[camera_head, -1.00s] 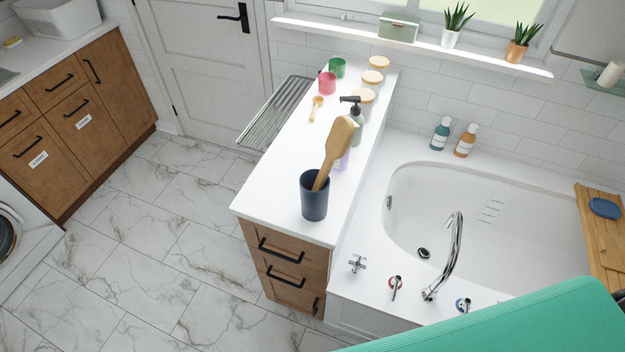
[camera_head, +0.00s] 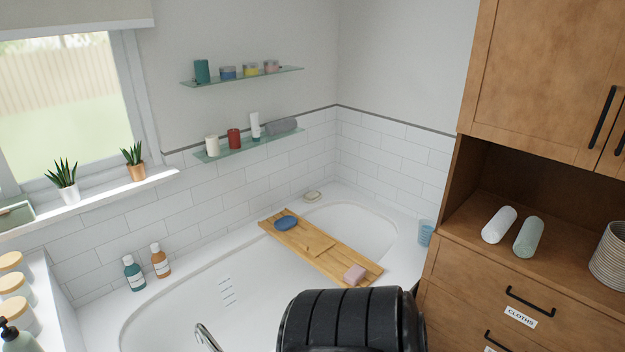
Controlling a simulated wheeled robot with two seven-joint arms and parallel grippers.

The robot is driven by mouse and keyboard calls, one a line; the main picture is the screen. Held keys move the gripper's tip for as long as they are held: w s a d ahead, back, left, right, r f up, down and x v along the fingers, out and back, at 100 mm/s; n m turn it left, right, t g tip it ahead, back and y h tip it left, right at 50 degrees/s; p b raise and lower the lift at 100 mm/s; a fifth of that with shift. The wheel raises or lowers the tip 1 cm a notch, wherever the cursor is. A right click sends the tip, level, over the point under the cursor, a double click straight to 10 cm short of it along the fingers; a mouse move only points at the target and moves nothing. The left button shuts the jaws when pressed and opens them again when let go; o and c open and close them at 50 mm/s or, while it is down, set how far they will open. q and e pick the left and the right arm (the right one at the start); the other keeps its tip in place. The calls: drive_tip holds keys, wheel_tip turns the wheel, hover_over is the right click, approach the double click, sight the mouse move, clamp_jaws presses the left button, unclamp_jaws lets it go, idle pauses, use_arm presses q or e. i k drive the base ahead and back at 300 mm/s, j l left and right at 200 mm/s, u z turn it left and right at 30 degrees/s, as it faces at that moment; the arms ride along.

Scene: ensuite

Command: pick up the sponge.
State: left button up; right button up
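I cannot tell for sure which thing is the sponge. A blue rounded oval piece (camera_head: 286,223) lies at the far end of the wooden bath tray (camera_head: 313,243). A pink block (camera_head: 355,274) lies at the tray's near right end. The tray lies across the white bathtub (camera_head: 190,309). Neither of my grippers is in view. A black ribbed part of mine fills the bottom middle and hides some of the tub.
A small soap-like piece (camera_head: 313,196) sits on the tub's back ledge, and a blue cup (camera_head: 426,232) on its right corner. Glass shelves (camera_head: 250,143) hang on the wall. A wooden cabinet (camera_head: 567,78) with rolled cloths (camera_head: 528,236) stands at right.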

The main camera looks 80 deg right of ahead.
sight(357, 272)
drive_tip(key=z, duration=2.8)
drive_tip(key=i+l, duration=0.2)
drive_tip(key=l, duration=0.2)
